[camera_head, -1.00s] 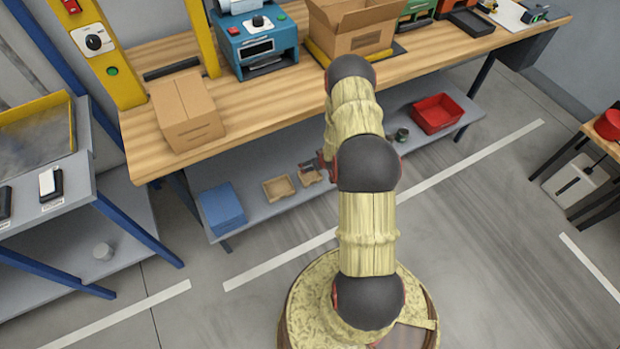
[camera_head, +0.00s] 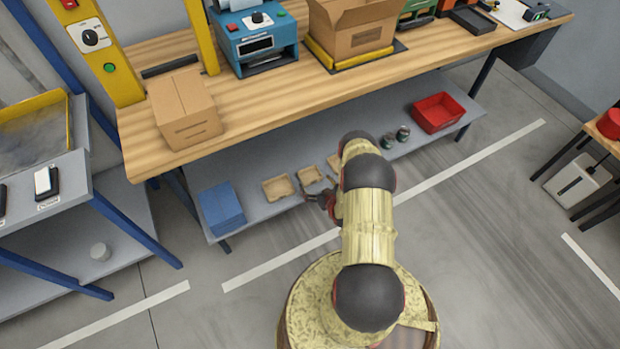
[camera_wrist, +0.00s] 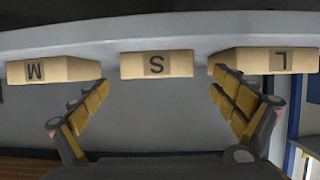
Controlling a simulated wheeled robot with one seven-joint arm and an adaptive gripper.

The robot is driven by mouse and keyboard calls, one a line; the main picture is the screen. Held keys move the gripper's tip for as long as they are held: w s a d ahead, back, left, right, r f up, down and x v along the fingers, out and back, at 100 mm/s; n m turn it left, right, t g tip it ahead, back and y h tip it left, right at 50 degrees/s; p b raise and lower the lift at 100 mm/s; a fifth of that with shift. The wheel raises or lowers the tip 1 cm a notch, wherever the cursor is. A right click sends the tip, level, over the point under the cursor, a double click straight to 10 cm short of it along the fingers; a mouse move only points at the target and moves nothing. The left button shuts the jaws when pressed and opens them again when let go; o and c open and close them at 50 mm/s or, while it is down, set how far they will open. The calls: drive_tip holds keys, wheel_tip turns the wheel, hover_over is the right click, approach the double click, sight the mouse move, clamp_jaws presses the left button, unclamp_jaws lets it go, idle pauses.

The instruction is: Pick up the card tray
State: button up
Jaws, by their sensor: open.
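Three small open card trays sit in a row on the grey lower shelf: a left one (camera_head: 278,187), a middle one (camera_head: 309,175) and a right one (camera_head: 334,161) partly hidden by my arm. The wrist view, turned upside down, shows their lettered fronts: the M tray (camera_wrist: 40,71), the S tray (camera_wrist: 156,65) and the L tray (camera_wrist: 285,61). My gripper (camera_head: 323,197) is open and empty just in front of the shelf edge. In the wrist view my gripper (camera_wrist: 158,88) has its fingers spread to either side of the S tray's front, apparently short of it.
The wooden bench top (camera_head: 270,110) overhangs the lower shelf (camera_head: 260,212). A blue stack (camera_head: 221,208) lies left of the trays. Cans (camera_head: 402,133) and a red bin (camera_head: 437,113) are to the right. A closed carton (camera_head: 185,110) stands on the bench.

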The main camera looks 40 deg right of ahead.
sight(307, 171)
drive_tip(key=b+x, duration=0.1)
drive_tip(key=x, duration=0.1)
drive_tip(key=b+x, duration=0.1)
drive_tip(key=x, duration=0.2)
drive_tip(key=shift+d+r, duration=0.15)
drive_tip(key=shift+r, duration=0.1)
drive_tip(key=shift+c, duration=0.5)
drive_tip(key=c, duration=1.1)
drive_tip(key=shift+c, duration=0.2)
